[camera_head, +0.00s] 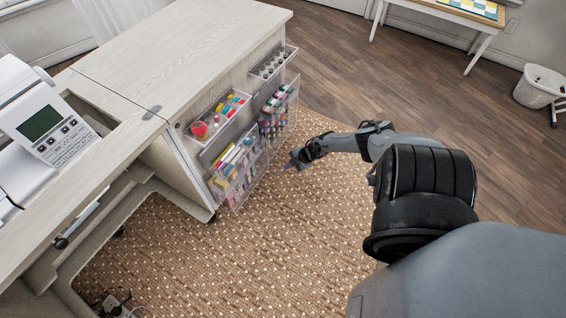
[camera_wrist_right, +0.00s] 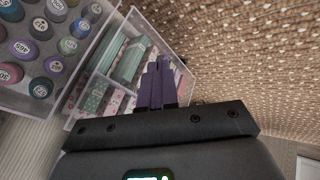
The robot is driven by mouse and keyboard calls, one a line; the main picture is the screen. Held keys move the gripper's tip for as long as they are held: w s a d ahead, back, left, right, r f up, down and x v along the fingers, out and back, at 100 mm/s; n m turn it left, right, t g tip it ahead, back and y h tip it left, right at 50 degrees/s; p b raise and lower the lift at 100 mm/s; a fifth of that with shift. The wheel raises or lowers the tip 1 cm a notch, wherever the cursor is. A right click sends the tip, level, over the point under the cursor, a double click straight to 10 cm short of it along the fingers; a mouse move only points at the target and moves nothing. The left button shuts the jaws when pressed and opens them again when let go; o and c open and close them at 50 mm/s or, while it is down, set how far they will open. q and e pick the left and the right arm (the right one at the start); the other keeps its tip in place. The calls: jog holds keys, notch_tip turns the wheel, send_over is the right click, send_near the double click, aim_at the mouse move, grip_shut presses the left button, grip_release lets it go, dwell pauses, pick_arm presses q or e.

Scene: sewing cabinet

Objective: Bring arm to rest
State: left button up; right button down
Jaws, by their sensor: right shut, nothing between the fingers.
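My right gripper (camera_head: 291,163) hangs over the rug, just right of the clear bins on the cabinet's side in the head view. In the right wrist view its purple fingers (camera_wrist_right: 162,84) are together with nothing between them. The fingertips point toward a clear bin (camera_wrist_right: 112,62) that holds pale boxes and patterned pieces. I cannot tell whether they touch it, though the head view shows a gap. My left gripper is not in either view.
The sewing cabinet (camera_head: 190,45) stands at left with a white sewing machine (camera_head: 40,120). Clear bins of thread and supplies (camera_head: 235,165) hang on its side. A patterned rug (camera_head: 250,250) covers the floor. A waste bin (camera_head: 540,85) and a small table (camera_head: 450,12) stand at the far right.

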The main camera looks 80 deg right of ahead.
jog(key=shift+w+d+p+v, duration=0.3)
jog(key=shift+p+v, duration=2.15)
jog(key=shift+v, duration=1.25)
jog(key=s+a+p, duration=0.3)
jog(key=a, duration=0.2)
jog(key=w+a+r+m+t+y+p, duration=0.1)
jog(key=w+a+r+y+p, duration=0.15)
jog(key=a, duration=0.95)
jog(key=w+a+r+m+y+p, duration=0.1)
jog(key=w+a+r+p, duration=0.2)
jog(key=a, duration=0.8)
jog(key=w+a+r+m+t+p, duration=0.1)
jog(key=w+a+r+p, duration=0.2)
jog(key=a+r, duration=0.55)
jog(key=w+a+r+m+p, duration=0.2)
jog(key=w+a+r+p, duration=0.2)
jog(key=a+r, duration=0.45)
pick_arm(q)
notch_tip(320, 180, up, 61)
jog(key=p, duration=3.9)
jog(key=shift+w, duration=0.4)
pick_arm(e)
jog(key=s+d+r+m+g+h, duration=0.1)
jog(key=s+r+g+h, duration=0.1)
jog(key=r, duration=2.8)
jog(key=s+d+r+m+g+h, duration=0.1)
jog(key=s+r+m+g+h, duration=0.1)
jog(key=r, duration=2.8)
jog(key=shift+s+r+g, duration=0.15)
jog(key=shift+s+g, duration=0.65)
